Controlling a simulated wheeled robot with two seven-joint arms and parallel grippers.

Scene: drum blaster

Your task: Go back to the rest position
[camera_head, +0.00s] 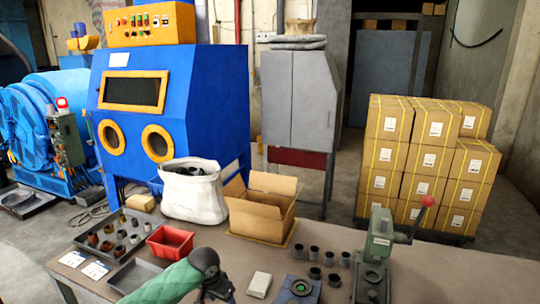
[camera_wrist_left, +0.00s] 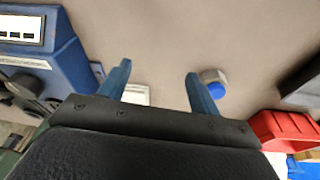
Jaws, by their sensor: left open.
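My left arm comes in from the lower left in the head view, with its black wrist over the workbench (camera_head: 465,280). The left gripper (camera_head: 218,292) is at the bottom edge of that view, left of a small white box (camera_head: 259,285). In the left wrist view, the two blue fingers of the left gripper (camera_wrist_left: 157,70) stand wide apart with nothing held between them. A grey part with a blue cap (camera_wrist_left: 218,90) lies beside the right-hand finger, partly hidden by it; I cannot tell whether they touch. My right gripper is not in view.
A red bin (camera_head: 170,243), a tray of metal parts (camera_head: 112,232) and an empty dark tray (camera_head: 137,275) lie left of the arm. A blue fixture (camera_head: 297,289), several dark rings and a green press (camera_head: 380,240) stand right. An open carton (camera_head: 262,206) stands behind.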

